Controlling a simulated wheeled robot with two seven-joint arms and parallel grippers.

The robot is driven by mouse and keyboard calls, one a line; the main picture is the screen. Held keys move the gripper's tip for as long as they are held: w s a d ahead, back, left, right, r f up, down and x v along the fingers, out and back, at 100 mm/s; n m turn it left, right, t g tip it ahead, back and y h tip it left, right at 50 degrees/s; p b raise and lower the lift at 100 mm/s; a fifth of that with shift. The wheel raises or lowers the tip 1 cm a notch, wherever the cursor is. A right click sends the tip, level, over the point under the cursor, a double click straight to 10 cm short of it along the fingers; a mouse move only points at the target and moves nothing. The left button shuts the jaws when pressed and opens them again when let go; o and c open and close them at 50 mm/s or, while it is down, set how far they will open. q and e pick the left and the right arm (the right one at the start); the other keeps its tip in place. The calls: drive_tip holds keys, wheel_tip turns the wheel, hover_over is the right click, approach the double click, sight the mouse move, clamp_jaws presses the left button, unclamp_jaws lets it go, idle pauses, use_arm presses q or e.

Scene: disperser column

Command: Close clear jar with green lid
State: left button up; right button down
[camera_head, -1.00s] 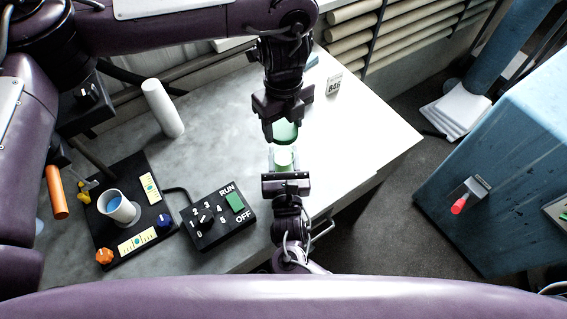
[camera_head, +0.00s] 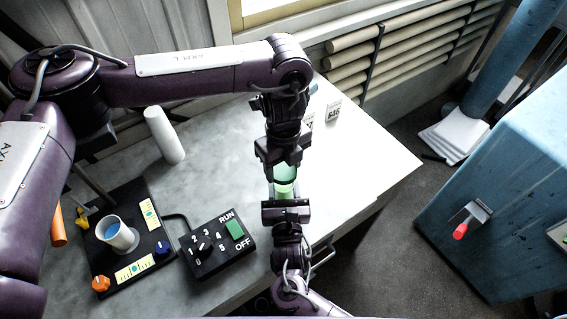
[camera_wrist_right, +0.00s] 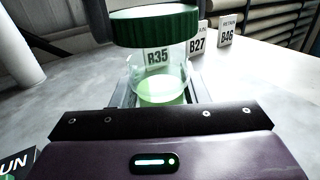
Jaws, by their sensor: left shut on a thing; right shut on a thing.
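The clear jar (camera_head: 284,190) stands upright at the table's right side with pale green contents; it also shows in the right wrist view (camera_wrist_right: 172,70). My right gripper (camera_head: 285,202) is shut on the jar from the near side. My left gripper (camera_head: 282,165) comes down from above, shut on the green lid (camera_head: 285,174). In the right wrist view the ribbed lid (camera_wrist_right: 153,27) is over the jar's mouth, reaching slightly further left than the jar. It hides the rim, so I cannot tell whether it is seated.
A black control box (camera_head: 217,244) with a dial and green switch lies left of my right gripper. A black stirrer plate with a cup (camera_head: 117,235) and a white cylinder (camera_head: 164,135) stand further left. Number cards (camera_head: 333,111) stand behind. The table's right part is clear.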

sight(284, 189)
use_arm(q)
drive_tip(key=shift+f, duration=0.1)
drive_tip(key=shift+f, duration=0.8)
drive_tip(key=shift+f, duration=0.6)
